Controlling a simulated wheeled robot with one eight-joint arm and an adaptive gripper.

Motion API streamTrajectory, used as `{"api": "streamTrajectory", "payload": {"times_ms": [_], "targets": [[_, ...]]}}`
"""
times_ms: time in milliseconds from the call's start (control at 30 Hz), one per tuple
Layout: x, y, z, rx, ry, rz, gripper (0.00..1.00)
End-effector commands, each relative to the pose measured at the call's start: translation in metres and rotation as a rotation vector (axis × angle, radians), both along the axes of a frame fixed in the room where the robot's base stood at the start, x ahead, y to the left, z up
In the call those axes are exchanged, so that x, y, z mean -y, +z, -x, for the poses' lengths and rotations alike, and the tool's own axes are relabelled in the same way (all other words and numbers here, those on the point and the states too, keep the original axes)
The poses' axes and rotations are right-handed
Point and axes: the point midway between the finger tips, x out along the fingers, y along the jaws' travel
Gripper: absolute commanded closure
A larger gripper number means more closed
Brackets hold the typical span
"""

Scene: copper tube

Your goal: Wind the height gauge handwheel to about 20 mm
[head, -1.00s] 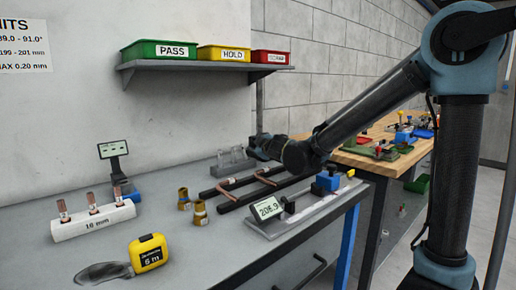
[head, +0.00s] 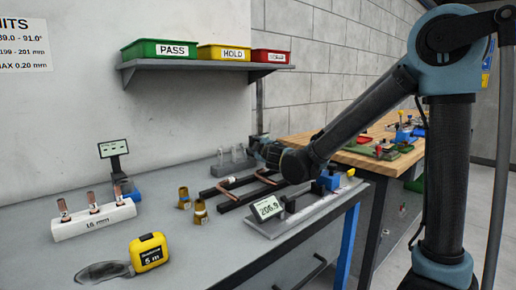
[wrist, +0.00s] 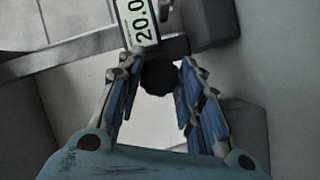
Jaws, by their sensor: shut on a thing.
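The height gauge's handwheel (wrist: 158,77) is a dark round knob in the wrist view, between the fingers of my gripper (wrist: 157,82). My gripper is shut on it. The gauge's display (wrist: 140,20) is just above the knob, turned on its side, and reads 20.0; its upper end is cut off by the frame edge. In the head view my gripper (head: 264,150) is at the back of the grey bench, beside a thin grey upright post (head: 259,108). My forearm and wrist hide the handwheel there.
A length fixture with a display (head: 268,208) reading about 206.9 stands at the front right. Copper tubes lie on black rails (head: 235,197). Brass fittings (head: 199,211), a white tube block (head: 95,222) and a yellow tape measure (head: 149,251) are left. A bin shelf (head: 205,72) hangs above.

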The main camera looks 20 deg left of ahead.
Motion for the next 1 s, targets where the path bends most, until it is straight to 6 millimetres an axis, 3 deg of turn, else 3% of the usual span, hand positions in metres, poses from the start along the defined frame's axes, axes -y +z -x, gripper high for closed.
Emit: {"api": "streamTrajectory", "payload": {"times_ms": [67,100,167,633,1000], "targets": [[0.001,0.000,-0.001,0.000,-0.002,0.000,0.90],[0.001,0.000,-0.001,0.000,-0.002,0.000,0.57],[0.001,0.000,-0.001,-0.001,-0.002,0.001,0.46],[0.004,0.001,0.006,-0.001,0.001,-0.001,0.46],[0.038,0.005,0.047,0.000,0.002,0.000,0.46]]}}
